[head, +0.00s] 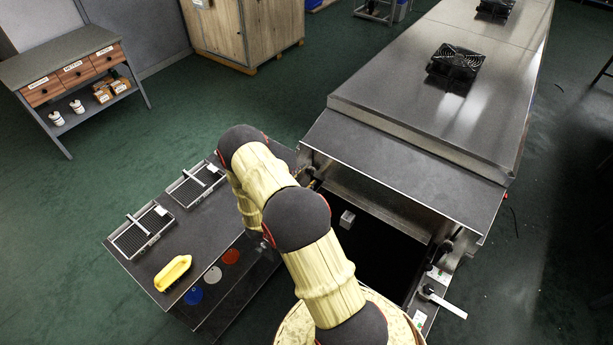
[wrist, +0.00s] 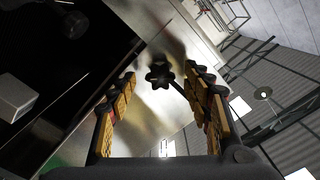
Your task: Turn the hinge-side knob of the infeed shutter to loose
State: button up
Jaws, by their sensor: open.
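A black lobed knob (wrist: 160,73) sits on a shiny metal plate in the wrist view. My gripper (wrist: 161,76) is open, with one yellow-padded finger on each side of the knob and a gap to it on both sides. The fingers do not touch it. Another dark round part (wrist: 62,20) shows dimly at the upper left; I cannot tell what it is. In the head view my arm reaches to the left side of the dryer mouth (head: 395,250) and hides most of my gripper and this knob. I cannot make out the shutter's hinge.
A small grey block (head: 346,219) shows against the dark opening. A white-handled lever (head: 445,304) stands at the opening's right. A dark side table (head: 225,222) at left holds two wire-topped trays and a yellow object (head: 173,272).

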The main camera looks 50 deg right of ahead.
jog(key=a, duration=1)
jog(key=shift+s+a, duration=0.3)
jog(key=shift+s, duration=0.15)
